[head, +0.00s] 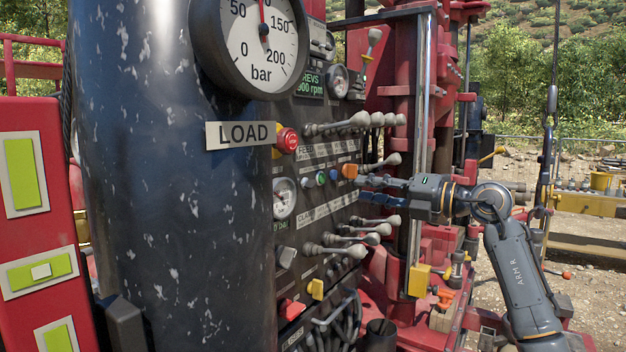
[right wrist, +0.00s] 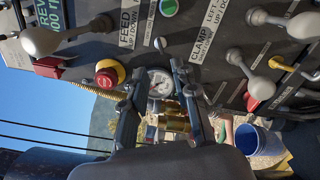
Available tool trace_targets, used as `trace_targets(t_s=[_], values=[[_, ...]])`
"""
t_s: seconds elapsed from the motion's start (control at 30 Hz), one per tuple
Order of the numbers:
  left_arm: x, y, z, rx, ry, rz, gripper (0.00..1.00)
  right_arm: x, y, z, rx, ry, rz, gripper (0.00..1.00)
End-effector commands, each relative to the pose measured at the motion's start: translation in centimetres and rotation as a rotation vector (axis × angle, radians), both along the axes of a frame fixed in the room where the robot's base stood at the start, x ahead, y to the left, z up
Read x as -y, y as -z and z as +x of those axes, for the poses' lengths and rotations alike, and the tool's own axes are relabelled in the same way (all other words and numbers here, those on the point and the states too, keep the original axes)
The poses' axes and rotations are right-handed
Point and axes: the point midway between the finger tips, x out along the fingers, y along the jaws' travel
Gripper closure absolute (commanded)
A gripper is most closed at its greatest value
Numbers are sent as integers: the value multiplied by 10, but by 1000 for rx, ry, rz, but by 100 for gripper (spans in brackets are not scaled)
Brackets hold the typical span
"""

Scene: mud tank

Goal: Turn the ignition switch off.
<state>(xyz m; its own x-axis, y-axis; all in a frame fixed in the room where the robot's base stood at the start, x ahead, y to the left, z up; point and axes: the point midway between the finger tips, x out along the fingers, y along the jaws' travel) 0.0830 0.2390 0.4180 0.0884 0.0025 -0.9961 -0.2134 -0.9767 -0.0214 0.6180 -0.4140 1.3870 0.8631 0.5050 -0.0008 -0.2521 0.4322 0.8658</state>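The control panel (head: 325,190) is a dark board with levers, knobs, buttons and gauges, partly hidden by the big black cylinder. I cannot tell for sure which control is the ignition switch, as its label is not readable. Candidates low on the panel are a grey knob (head: 286,257), a yellow one (head: 316,289) and a red one (head: 291,310). My right gripper (head: 363,190) points left at the panel, near an orange knob (head: 349,171), among the lever rows. In the right wrist view its fingers (right wrist: 158,72) are apart with nothing between them. My left gripper is not in view.
Grey ball-ended levers (head: 345,124) stick out above the right gripper, and more levers (head: 345,250) below it. A red stop button (head: 287,139) sits beside the LOAD sign (head: 240,134). The black cylinder (head: 170,170) blocks the left. A blue bucket (right wrist: 246,140) shows in the wrist view.

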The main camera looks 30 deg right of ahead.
Motion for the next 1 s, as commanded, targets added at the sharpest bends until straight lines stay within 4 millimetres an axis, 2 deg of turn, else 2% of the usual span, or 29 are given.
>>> trace_targets(t_s=[0.1, 0.23, 0.5, 0.7, 1.0], values=[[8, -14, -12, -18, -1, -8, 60, -14, -6, 21, 2, -6, 6, 72], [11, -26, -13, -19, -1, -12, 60, -29, -6, 46, 1, -6, 5, 72], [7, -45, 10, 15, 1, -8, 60, -53, -4, 88, 2, -5, 6, 72], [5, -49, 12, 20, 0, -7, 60, -60, -2, 100, 3, -3, 3, 72], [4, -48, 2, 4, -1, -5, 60, -61, -1, 102, 1, -2, 2, 72]])
